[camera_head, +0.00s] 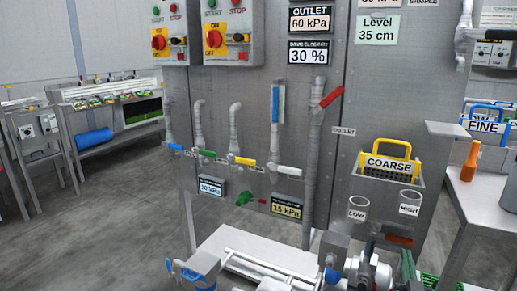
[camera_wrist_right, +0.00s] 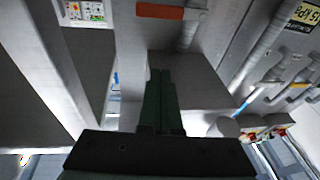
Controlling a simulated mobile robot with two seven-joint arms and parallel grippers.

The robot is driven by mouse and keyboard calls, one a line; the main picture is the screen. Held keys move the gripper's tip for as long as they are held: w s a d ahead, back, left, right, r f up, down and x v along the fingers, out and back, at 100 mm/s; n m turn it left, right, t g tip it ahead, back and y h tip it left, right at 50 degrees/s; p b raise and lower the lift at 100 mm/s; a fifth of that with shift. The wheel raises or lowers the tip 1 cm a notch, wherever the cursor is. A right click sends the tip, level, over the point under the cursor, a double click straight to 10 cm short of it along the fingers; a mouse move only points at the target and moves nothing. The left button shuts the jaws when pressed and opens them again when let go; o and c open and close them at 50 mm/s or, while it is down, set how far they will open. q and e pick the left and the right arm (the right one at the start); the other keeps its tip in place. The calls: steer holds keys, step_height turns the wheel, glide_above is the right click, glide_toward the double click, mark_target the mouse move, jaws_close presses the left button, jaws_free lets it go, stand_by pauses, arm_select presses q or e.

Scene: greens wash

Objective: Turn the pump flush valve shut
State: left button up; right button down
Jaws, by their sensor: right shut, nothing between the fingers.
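No label that I can read names the pump flush valve, so I cannot tell for sure which handle it is. An orange-red lever (camera_head: 398,240) sits low at the right, near the pump pipework. An orange-red bar on a grey pipe (camera_wrist_right: 160,11), apparently the same lever, shows at the top of the right wrist view. My left gripper is not in view.
On the panel are a red-handled valve (camera_head: 332,97), an upright blue handle (camera_head: 276,104) and a row of small coloured valves. A yellow-handled COARSE basket (camera_head: 388,166) and LOW and HIGH cups stand out from the panel. A side table (camera_head: 487,205) is at right.

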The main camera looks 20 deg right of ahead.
arm_select(q)
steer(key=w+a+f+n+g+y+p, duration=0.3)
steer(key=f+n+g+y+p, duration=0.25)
steer(key=p, duration=0.85)
arm_select(e)
steer(key=a+r+n+g+y, duration=0.2)
steer(key=a+n+y, duration=0.55)
steer(key=a, duration=1.25)
arm_select(q)
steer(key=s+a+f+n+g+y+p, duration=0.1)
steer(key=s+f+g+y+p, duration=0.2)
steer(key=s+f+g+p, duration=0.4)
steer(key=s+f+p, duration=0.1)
steer(key=p, duration=0.3)
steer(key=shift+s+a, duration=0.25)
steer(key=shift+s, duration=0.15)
arm_select(e)
steer(key=s+a+g+y, duration=0.2)
steer(key=s+a+y, duration=0.1)
steer(key=s+a, duration=0.4)
steer(key=s+a+n+g+y, duration=0.1)
steer(key=s+a+g+y, duration=0.2)
steer(key=s+a, duration=0.5)
steer(key=a+r+y, duration=0.1)
steer(key=a, duration=0.3)
steer(key=shift+a+n+y, duration=0.1)
steer(key=shift+n+y, duration=0.15)
